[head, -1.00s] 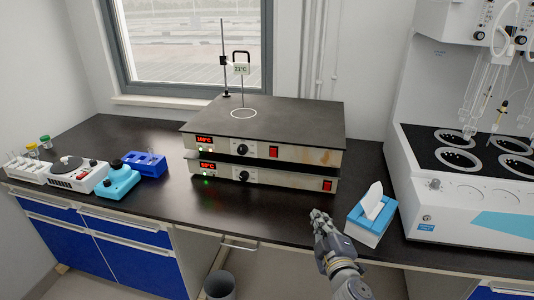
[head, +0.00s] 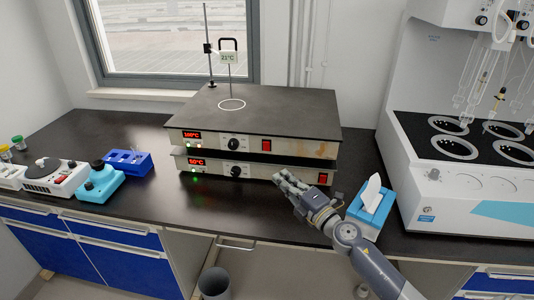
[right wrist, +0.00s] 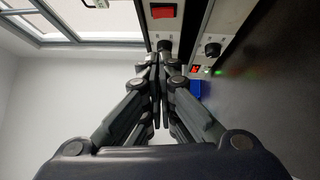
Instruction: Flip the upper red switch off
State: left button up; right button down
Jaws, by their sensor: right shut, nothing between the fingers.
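The upper red switch (head: 266,145) sits on the front panel of the upper hot plate (head: 300,147), right of a black knob. It also shows in the right wrist view (right wrist: 163,11), at the top and beyond my fingertips. The lower red switch (head: 322,179) is at the right end of the lower hot plate's panel (head: 270,171). My right gripper (head: 279,176) is shut and empty, in front of the lower panel and below the upper switch, apart from that switch. In the right wrist view its fingers (right wrist: 160,62) are together. My left gripper is not in view.
A blue tissue box (head: 366,218) stands close to the right of my right arm. A large white apparatus (head: 450,190) fills the right side. A light-blue device (head: 100,184) and a blue rack (head: 128,163) stand left. The bench front (head: 200,215) is clear.

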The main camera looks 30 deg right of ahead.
aim_at(266, 147)
pick_arm(q)
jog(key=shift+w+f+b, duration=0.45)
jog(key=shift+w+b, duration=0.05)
jog(key=shift+b, duration=0.05)
pick_arm(e)
jog(key=w+d+r, duration=0.1)
jog(key=w, duration=1.1)
jog(key=shift+w+r, duration=0.15)
pick_arm(q)
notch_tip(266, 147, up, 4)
jog(key=p, duration=0.4)
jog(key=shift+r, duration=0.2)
pick_arm(e)
jog(key=shift+w+d+r+m+g, duration=0.25)
jog(key=shift+r+m+g, duration=0.05)
jog(key=shift+m+g, duration=0.1)
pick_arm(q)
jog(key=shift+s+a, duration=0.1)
